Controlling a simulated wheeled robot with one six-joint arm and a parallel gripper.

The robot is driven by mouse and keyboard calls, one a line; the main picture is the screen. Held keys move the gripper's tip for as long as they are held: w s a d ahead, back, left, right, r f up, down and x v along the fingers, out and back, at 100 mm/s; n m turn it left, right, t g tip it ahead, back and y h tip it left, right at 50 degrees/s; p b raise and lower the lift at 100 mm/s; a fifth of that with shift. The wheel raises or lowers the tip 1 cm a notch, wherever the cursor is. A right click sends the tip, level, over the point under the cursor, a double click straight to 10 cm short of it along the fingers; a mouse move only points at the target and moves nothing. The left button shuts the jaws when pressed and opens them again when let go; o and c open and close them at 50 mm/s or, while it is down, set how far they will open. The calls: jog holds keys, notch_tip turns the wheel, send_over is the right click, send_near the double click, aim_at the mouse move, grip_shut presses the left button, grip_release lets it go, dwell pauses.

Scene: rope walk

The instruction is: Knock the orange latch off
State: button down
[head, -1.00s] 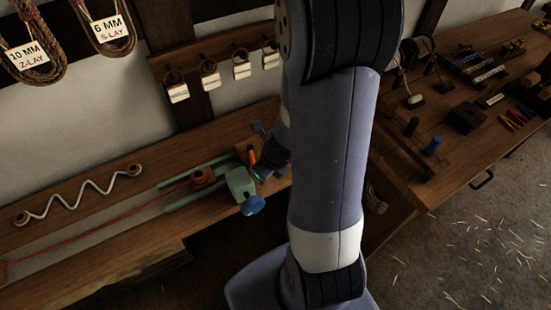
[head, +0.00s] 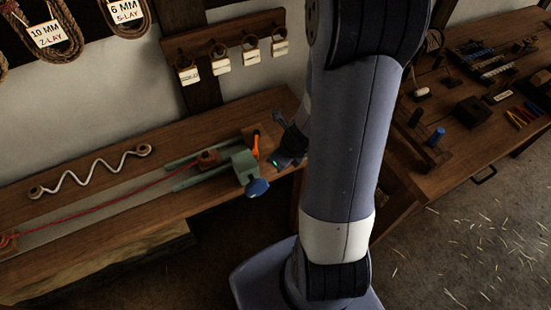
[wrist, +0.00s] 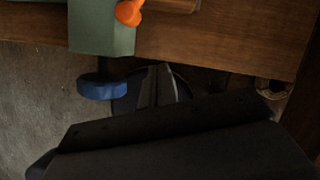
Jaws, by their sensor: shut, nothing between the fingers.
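The orange latch (head: 256,146) stands upright at the right end of the green clamp-like fixture (head: 243,166) on the wooden bench. It also shows at the top of the wrist view (wrist: 130,12), beside the green block. A blue knob (head: 257,188) sits below the fixture. My gripper (wrist: 158,72) is shut and empty, its fingers low in the wrist view and apart from the latch. In the head view its end is to the right of the latch, with a gap between; the fingertips are hard to make out there.
A red cord (head: 110,201) runs left from a brown block (head: 208,159) on the fixture's rails. A white wavy rod (head: 90,174) lies on the bench (head: 140,150). Tagged hooks hang on the wall behind. A tool-laden bench (head: 470,125) stands to the right.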

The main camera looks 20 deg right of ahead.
jog(key=p+v, duration=0.4)
jog(key=v, duration=0.6)
jog(key=shift+a, duration=0.2)
